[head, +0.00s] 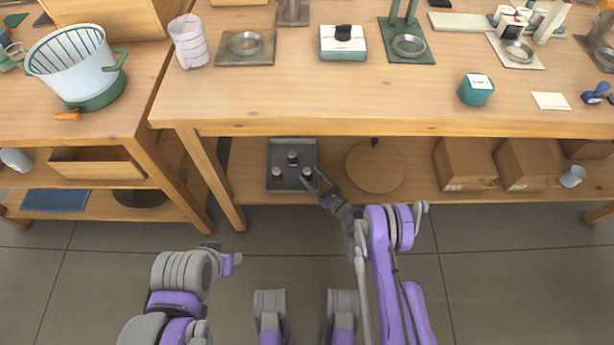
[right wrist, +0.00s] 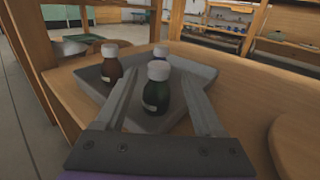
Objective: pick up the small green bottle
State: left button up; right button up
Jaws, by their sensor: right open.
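The small green bottle (right wrist: 156,97) has a white cap and a pale label. It stands upright at the near end of a grey tray (right wrist: 205,72) in the right wrist view. In the head view the bottle (head: 307,173) is small and dark on the tray (head: 292,145) on the lower shelf. My right gripper (right wrist: 160,100) is open, with its fingers on either side of the green bottle; contact cannot be told. It also shows in the head view (head: 318,183), reaching in at the tray's front right. My left gripper (head: 234,262) is over the floor, its jaws unclear.
A brown bottle (right wrist: 111,67) and a third white-capped bottle (right wrist: 160,55) stand on the same tray, close by. A round wooden board (head: 375,168) and cardboard boxes (head: 465,165) lie right of the tray. The tabletop (head: 300,100) overhangs the shelf.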

aim_at(310, 175)
jog(key=shift+b+x, duration=0.3)
jog(key=shift+x, duration=1.2)
grip_shut()
